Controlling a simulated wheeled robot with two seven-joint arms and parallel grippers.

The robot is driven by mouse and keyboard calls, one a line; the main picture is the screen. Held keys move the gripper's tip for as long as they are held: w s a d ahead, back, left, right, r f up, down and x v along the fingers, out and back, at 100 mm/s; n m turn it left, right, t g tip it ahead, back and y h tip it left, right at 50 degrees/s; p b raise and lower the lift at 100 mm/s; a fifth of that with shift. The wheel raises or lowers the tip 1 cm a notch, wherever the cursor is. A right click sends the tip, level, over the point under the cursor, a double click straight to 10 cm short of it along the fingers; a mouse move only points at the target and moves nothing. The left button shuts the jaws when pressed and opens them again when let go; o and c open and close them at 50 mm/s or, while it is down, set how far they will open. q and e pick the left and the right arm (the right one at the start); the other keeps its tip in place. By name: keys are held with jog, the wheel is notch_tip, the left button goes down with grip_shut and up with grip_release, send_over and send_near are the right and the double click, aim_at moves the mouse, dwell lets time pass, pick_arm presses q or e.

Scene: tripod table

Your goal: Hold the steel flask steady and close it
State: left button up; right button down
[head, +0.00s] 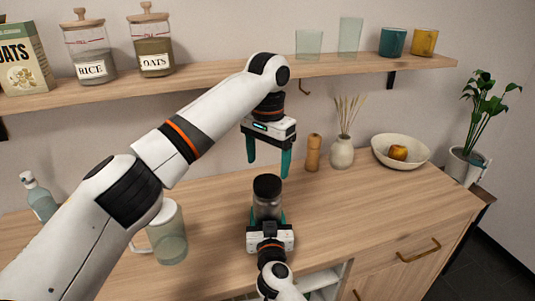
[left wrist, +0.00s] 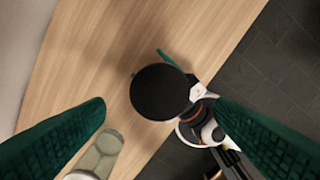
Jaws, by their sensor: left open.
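The steel flask (head: 267,209) stands upright on the wooden counter in the head view. A dark round lid (head: 268,184) sits on its top; I cannot tell how tightly. In the left wrist view the lid (left wrist: 160,91) is a black disc hiding most of the flask. My left gripper (head: 268,168) points down above the lid, open and empty, and its fingers (left wrist: 160,104) show on either side of the lid in the left wrist view. My right gripper (head: 268,220) comes from the front, with its teal fingers on both sides of the flask body, shut on it.
A glass pitcher (head: 168,240) and a bottle (head: 40,200) stand left of the flask. A wooden mill (head: 312,153), a reed vase (head: 342,152) and a bowl (head: 384,155) stand behind, to the right. A shelf (head: 210,78) with jars runs above. The counter right of the flask is clear.

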aim_at(267, 181)
pick_arm(q)
jog(key=n, duration=0.4)
jog(key=shift+r+n, duration=0.15)
jog(key=shift+n, duration=0.25)
pick_arm(e)
jog(key=shift+f, duration=0.1)
pick_arm(q)
jog(key=n, duration=0.4)
jog(key=shift+r+n, duration=0.1)
jog(key=shift+n, duration=0.3)
jog(key=n, duration=0.6)
jog(key=shift+r, duration=0.2)
jog(key=n, duration=0.4)
jog(key=shift+r+n, duration=0.1)
jog(key=shift+n, duration=0.3)
jog(key=shift+f, duration=4)
jog(key=shift+c, duration=0.4)
